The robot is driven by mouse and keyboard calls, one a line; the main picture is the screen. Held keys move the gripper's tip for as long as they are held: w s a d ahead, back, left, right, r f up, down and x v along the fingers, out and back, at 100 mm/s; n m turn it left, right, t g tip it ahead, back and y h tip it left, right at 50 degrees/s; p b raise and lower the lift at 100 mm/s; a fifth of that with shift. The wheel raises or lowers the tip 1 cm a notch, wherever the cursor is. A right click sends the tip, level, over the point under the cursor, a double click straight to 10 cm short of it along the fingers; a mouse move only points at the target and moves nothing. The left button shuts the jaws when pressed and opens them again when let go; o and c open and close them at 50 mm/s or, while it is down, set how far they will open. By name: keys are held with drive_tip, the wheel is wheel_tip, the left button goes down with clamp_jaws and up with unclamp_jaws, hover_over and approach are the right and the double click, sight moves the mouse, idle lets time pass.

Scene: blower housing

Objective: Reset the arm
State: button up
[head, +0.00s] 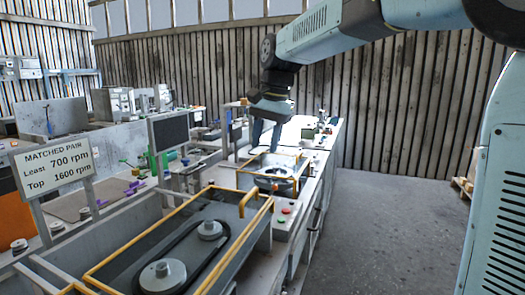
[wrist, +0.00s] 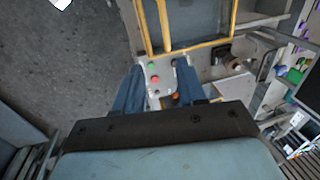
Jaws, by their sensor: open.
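My gripper (head: 265,136) hangs at the end of my raised arm, pointing down above the far part of the bench line. It also shows in the wrist view (wrist: 158,82), its two blue fingers spread apart with nothing between them. Below it in the head view is a yellow-railed station (head: 272,172) with a dark round part in it. In the wrist view, a green button and a red button (wrist: 153,79) on a light panel show between the fingers. The fingers look clear of the panel, though the exact height is hard to tell.
A yellow-railed belt drive (head: 215,262) with two pulleys stands in the foreground. A sign (head: 56,170) reads "MATCHED PAIR, Least 700 rpm, Top 1600 rpm". A dark screen (head: 170,132) stands behind. Open grey floor (head: 385,225) lies right of the bench.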

drive_tip(key=s+d+f+n+t+h, duration=0.1)
drive_tip(key=s+d+f, duration=0.3)
drive_tip(key=s+d, duration=0.7)
drive_tip(key=s+d+f+n+t+h, duration=0.1)
drive_tip(key=s+d+f+n+t, duration=0.2)
drive_tip(key=s+d, duration=0.8)
wheel_tip(320, 180, down, 2)
drive_tip(key=shift+s+d+f+t, duration=0.15)
drive_tip(key=shift+s+d+t, duration=0.15)
drive_tip(key=shift+s, duration=0.1)
drive_tip(key=shift+a, duration=0.1)
